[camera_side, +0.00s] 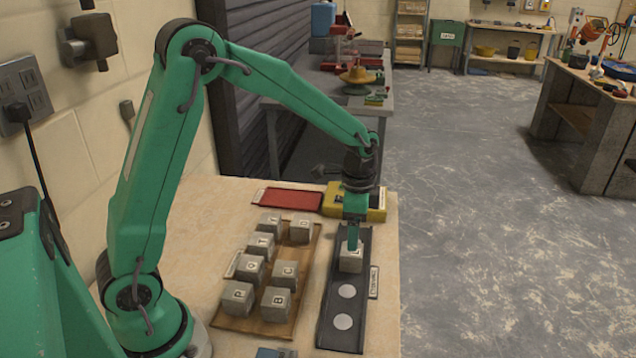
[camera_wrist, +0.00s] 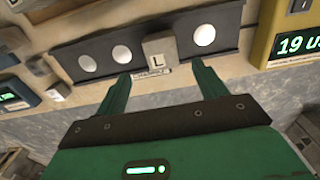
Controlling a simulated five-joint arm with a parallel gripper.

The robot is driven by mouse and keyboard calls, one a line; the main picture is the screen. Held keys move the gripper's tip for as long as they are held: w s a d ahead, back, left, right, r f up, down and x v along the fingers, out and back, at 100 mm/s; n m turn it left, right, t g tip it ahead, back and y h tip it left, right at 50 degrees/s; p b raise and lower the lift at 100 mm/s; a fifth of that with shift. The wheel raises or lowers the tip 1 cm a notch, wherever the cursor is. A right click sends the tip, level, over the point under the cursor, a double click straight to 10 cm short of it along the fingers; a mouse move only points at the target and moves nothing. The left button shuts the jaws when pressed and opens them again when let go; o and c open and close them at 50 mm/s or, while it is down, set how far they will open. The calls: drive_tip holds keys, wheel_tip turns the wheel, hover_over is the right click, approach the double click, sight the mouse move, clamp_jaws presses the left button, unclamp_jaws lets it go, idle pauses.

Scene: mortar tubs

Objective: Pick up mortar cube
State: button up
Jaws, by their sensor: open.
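Several grey mortar cubes with letters on top are in view. One cube, lettered L (camera_side: 350,259), stands on a dark strip (camera_side: 331,334) with pale round spots. The same cube (camera_wrist: 158,47) shows in the wrist view, with spots on both sides of it. My gripper (camera_side: 353,240) is directly over this cube in the side view and hides part of it. In the wrist view my gripper (camera_wrist: 161,71) has its two green fingers spread wide and nothing between them. The cube appears beyond the fingertips, between their lines. The gap in height is unclear.
A wooden tray (camera_side: 308,259) left of the strip holds the other lettered cubes, including P (camera_side: 237,298) and B (camera_side: 275,304). A red tray (camera_side: 291,199) and a yellow device (camera_side: 377,212) stand at the back. The table's right edge is close beside the strip.

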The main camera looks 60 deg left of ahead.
drive_tip(key=shift+a+f, duration=0.15)
drive_tip(key=shift+f, duration=3.7)
drive_tip(key=c, duration=1.3)
drive_tip(key=shift+c, duration=0.2)
drive_tip(key=shift+w+r, duration=0.1)
drive_tip(key=shift+r, duration=0.05)
drive_tip(key=shift+r, duration=0.55)
drive_tip(key=r, duration=0.3)
drive_tip(key=shift+d+r, duration=0.1)
drive_tip(key=shift+d, duration=0.2)
drive_tip(key=s+d+r, duration=0.6)
drive_tip(key=d, duration=0.3)
drive_tip(key=shift+s+d+r, duration=0.15)
drive_tip(key=shift+r, duration=0.1)
